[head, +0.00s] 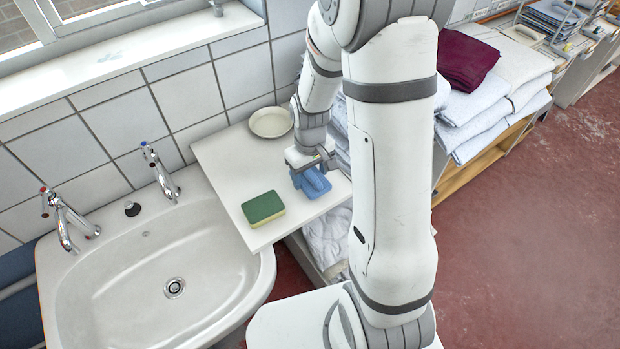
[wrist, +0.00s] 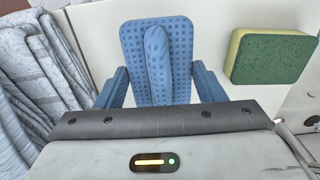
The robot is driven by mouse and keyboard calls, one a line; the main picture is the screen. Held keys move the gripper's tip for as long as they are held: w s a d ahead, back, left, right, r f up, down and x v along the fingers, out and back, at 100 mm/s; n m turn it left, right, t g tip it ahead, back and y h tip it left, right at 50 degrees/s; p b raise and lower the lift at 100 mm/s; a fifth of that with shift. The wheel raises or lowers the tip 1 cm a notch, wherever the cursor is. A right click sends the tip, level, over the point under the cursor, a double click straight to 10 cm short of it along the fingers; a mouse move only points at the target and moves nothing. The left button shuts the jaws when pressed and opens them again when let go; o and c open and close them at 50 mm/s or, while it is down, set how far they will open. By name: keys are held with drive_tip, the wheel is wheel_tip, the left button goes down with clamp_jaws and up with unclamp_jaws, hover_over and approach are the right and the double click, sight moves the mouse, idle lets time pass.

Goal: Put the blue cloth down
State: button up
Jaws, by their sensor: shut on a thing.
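The blue cloth (head: 312,183) is at my gripper (head: 310,167), over the front right part of the white board beside the sink. In the wrist view the dotted blue cloth (wrist: 133,42) spreads out beyond the gripper, with a raised fold along its middle. My gripper is shut on the cloth. I cannot tell whether the cloth's underside touches the board. The white board (head: 222,160) shows bare to the left of the cloth.
A green and yellow sponge (head: 263,208) lies left of the cloth, apart from it; it also shows in the wrist view (wrist: 270,57). A pale round dish (head: 270,122) stands at the board's back. The sink (head: 110,290) is at left. Folded towels (head: 490,105) are stacked at right.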

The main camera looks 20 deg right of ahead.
drive_tip(key=shift+f, duration=1.45)
drive_tip(key=shift+f, duration=0.2)
drive_tip(key=o, duration=0.9)
drive_tip(key=shift+r, duration=0.15)
wheel_tip(320, 180, up, 12)
drive_tip(key=shift+r+b, duration=0.1)
drive_tip(key=shift+b, duration=0.2)
wheel_tip(320, 180, up, 7)
drive_tip(key=m+t, duration=0.1)
hover_over(310, 181)
drive_tip(key=s, duration=0.4)
drive_tip(key=s+r+m, duration=0.1)
drive_tip(key=s, duration=0.2)
drive_tip(key=s+r+t, duration=0.1)
drive_tip(key=s+r, duration=0.1)
drive_tip(key=s, duration=0.1)
drive_tip(key=s+r+m+t, duration=0.1)
drive_tip(key=s, duration=0.2)
drive_tip(key=shift+d+r+m, duration=0.25)
drive_tip(key=shift+r+m, duration=0.05)
